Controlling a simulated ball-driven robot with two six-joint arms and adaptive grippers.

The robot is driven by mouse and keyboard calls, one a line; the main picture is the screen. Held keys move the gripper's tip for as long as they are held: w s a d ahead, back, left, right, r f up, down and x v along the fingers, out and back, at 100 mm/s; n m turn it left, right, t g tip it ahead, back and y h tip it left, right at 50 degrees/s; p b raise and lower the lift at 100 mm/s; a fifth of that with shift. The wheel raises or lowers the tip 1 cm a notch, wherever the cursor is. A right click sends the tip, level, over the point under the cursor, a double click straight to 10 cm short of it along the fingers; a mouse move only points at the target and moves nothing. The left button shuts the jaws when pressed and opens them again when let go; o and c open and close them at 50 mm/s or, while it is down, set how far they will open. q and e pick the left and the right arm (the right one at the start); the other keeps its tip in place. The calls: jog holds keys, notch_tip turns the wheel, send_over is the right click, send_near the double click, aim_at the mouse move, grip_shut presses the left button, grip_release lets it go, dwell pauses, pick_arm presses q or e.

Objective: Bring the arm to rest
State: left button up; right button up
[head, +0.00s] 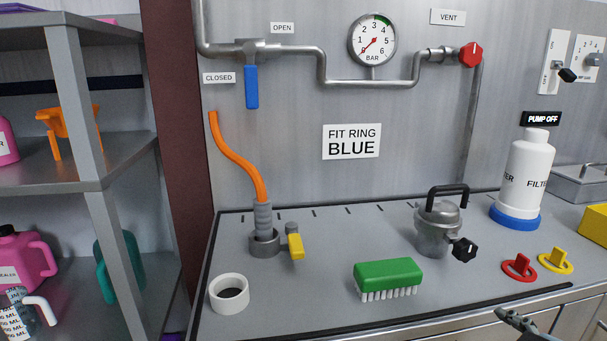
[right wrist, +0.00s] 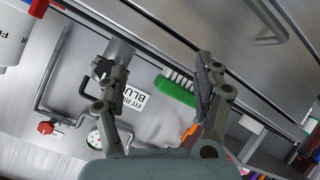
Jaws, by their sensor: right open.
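My right gripper (head: 520,322) shows only in part at the bottom edge of the head view, at the front right of the bench (head: 320,316). In the right wrist view the gripper (right wrist: 155,82) has its two fingers spread wide with nothing held between them. Beyond the fingers lie the green brush (right wrist: 175,90) and the metal pot (right wrist: 117,55), both apart from the gripper as far as I can tell. My left gripper is in neither view.
On the bench stand a white ring (head: 229,308), the green brush (head: 388,273), the lidded metal pot (head: 433,240), a red ring tag (head: 519,268), a yellow ring tag (head: 555,261) and a white filter bottle (head: 529,170) with a blue ring (head: 514,218). An orange hose (head: 235,160) rises at the left.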

jog(key=s+a+r+m+g+h, duration=0.1)
jog(key=s+a+m+g, duration=0.2)
jog(key=s, duration=0.6)
jog(key=s+a+m+g, duration=0.1)
jog(key=s+m+g, duration=0.4)
jog(key=s, duration=0.5)
notch_tip(320, 180, down, 28)
jog(key=s+d+n+g+b, duration=0.1)
jog(key=d+g+b, duration=0.15)
jog(key=b, duration=0.25)
jog(key=s+d+f+b, duration=0.1)
jog(key=s+f+b, duration=0.2)
jog(key=s+f, duration=1.6)
notch_tip(320, 180, down, 3)
jog(key=shift+r+g+b, duration=0.2)
jog(key=shift+g+b, duration=0.1)
jog(key=shift+g, duration=0.15)
jog(key=shift+d, duration=0.1)
